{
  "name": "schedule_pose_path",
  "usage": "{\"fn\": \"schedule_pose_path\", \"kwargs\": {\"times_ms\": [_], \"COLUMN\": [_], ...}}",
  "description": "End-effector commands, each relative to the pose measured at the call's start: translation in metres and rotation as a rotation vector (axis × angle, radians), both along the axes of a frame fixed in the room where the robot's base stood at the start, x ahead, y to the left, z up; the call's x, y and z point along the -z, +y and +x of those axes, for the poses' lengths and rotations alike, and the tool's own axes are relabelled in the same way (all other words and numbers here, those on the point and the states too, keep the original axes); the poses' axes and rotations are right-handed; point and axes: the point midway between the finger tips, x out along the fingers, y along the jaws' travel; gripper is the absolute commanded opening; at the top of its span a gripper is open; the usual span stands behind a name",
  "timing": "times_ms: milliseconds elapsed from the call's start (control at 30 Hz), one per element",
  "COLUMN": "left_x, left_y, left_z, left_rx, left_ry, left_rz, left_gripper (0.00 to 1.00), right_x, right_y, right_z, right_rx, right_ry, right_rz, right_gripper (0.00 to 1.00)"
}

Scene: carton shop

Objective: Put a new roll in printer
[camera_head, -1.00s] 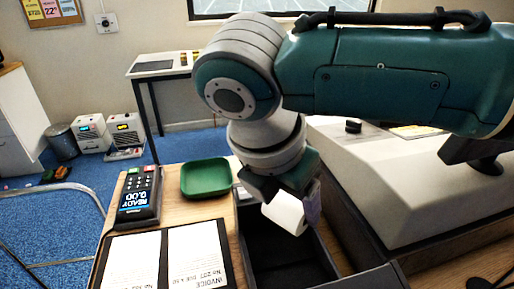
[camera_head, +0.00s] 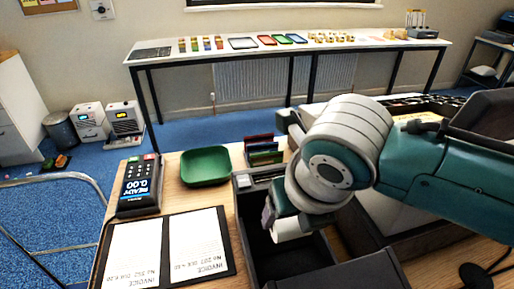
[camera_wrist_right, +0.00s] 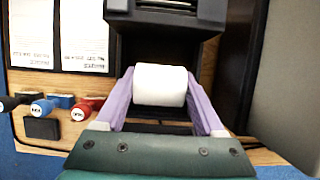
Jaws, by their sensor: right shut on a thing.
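The printer (camera_head: 246,222) looks to be the dark grey box with an open bay at the front middle of the counter. It also shows at the top of the right wrist view (camera_wrist_right: 168,18). My right gripper (camera_head: 284,222) is shut on a white paper roll (camera_head: 291,230), at the bay's opening in the head view. In the right wrist view the roll (camera_wrist_right: 160,85) lies crosswise between the two purple fingers (camera_wrist_right: 160,98). Whether the roll touches the bay is hidden. My left gripper is not in view.
A card terminal (camera_head: 140,186), a green tray (camera_head: 206,167) and an invoice folder (camera_head: 165,248) lie left of the printer. Coloured upright items (camera_head: 264,149) stand behind it. Stamps (camera_wrist_right: 82,110) show in the right wrist view. A long table (camera_head: 200,58) stands at the back wall.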

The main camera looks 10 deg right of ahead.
Motion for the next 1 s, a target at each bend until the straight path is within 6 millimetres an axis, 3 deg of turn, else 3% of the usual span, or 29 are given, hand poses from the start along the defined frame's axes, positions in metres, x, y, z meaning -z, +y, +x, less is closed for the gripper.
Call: {"fn": "schedule_pose_path", "kwargs": {"times_ms": [33, 500, 733, 1000], "left_x": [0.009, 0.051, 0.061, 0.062], "left_y": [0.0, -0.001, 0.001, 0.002], "left_z": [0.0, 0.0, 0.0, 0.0], "left_rx": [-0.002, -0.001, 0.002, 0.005], "left_ry": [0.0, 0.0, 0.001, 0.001], "left_rz": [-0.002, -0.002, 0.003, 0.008], "left_gripper": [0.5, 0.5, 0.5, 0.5], "right_x": [0.009, 0.047, 0.062, 0.066], "right_y": [0.0, 0.0, 0.0, 0.0], "right_z": [0.0, 0.0, 0.0, 0.0], "right_rx": [0.0, 0.0, 0.0, 0.001], "right_ry": [0.0, 0.0, 0.001, 0.0], "right_rz": [0.001, 0.001, -0.001, 0.0], "right_gripper": [0.13, 0.13, 0.13, 0.13]}}
